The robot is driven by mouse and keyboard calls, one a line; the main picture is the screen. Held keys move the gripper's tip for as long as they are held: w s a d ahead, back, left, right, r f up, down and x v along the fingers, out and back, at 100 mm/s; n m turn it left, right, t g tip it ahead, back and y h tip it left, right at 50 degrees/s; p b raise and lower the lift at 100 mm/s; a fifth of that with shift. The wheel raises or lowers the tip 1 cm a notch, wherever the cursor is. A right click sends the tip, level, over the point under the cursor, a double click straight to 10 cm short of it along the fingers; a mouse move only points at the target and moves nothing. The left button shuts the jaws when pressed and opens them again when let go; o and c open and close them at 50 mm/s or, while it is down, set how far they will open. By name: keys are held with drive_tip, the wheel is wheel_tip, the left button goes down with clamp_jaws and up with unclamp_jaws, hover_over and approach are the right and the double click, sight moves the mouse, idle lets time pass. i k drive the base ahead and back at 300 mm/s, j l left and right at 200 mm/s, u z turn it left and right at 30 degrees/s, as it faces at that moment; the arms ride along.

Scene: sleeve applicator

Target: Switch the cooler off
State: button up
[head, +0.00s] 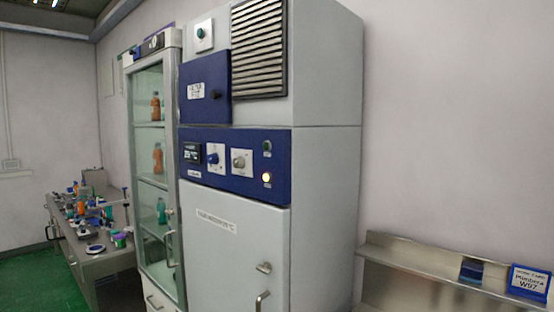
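A tall grey cabinet (238,259) stands in the middle of the head view. Its blue control panel (218,179) carries a small dark display (192,153), a blue knob (213,158) on a white plate, and a grey knob (240,161) on another. At the panel's right are a dark round lamp or button (267,147) and a lit yellowish lamp (266,178). To its left stands a glass-door cabinet (150,150) with bottles inside and a dial (153,42) at its top. I cannot tell from labels which unit is the cooler. My gripper is not in view.
Above the panel are a small blue door (205,90), a vent grille (259,48) and a green button (201,32). A cluttered bench (102,260) stands at left. A metal shelf (420,265) with a blue sign (528,282) is at right. Green floor (35,280) shows at left.

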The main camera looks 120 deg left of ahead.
sight(239, 162)
drive_tip(key=u, duration=4.15)
